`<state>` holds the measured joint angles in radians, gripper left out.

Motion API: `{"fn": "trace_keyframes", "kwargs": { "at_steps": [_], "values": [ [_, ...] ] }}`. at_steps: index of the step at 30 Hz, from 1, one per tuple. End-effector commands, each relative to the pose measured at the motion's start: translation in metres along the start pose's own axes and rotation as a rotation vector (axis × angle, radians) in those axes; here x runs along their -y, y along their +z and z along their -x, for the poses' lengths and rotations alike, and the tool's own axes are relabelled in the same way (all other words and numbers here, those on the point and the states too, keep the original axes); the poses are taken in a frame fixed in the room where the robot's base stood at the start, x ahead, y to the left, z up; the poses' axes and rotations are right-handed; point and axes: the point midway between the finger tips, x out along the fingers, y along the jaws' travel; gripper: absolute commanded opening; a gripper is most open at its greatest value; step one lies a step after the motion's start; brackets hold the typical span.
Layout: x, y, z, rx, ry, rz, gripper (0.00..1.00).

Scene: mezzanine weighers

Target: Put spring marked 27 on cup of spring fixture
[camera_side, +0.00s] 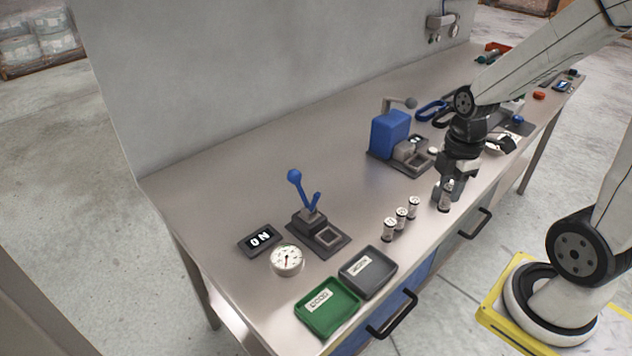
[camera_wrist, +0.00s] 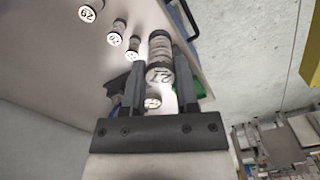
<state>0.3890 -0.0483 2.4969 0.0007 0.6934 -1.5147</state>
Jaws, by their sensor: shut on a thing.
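My gripper (camera_side: 447,198) is shut on a spring (camera_side: 446,194) and holds it upright near the table's front edge. In the wrist view my gripper (camera_wrist: 160,82) has the spring (camera_wrist: 160,50) between its fingers, and its end label seems to read 27. A blue block fixture (camera_side: 390,133) with a grey ball lever stands behind and left of my gripper. A blue-levered fixture (camera_side: 312,216) on a dark plate stands farther left. I cannot tell which is the spring fixture, and no cup shows clearly.
Three other springs (camera_side: 401,218) stand in a row left of my gripper; one (camera_wrist: 87,13) reads 29. A green tray (camera_side: 328,333) and a grey tray (camera_side: 368,292) lie at the near end. A dial (camera_side: 287,261) and an ON display (camera_side: 260,240) are beside the blue-levered fixture.

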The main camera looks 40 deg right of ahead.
Motion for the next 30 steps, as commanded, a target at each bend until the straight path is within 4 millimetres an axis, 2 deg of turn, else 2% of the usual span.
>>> {"fn": "trace_keyframes", "kwargs": {
  "at_steps": [16, 30],
  "values": [
    [0.0, -0.064, 0.003, 0.0, 0.0, 0.847, 0.0],
    [0.013, -0.117, 0.006, -0.001, -0.001, 1.556, 0.0]
  ]
}}
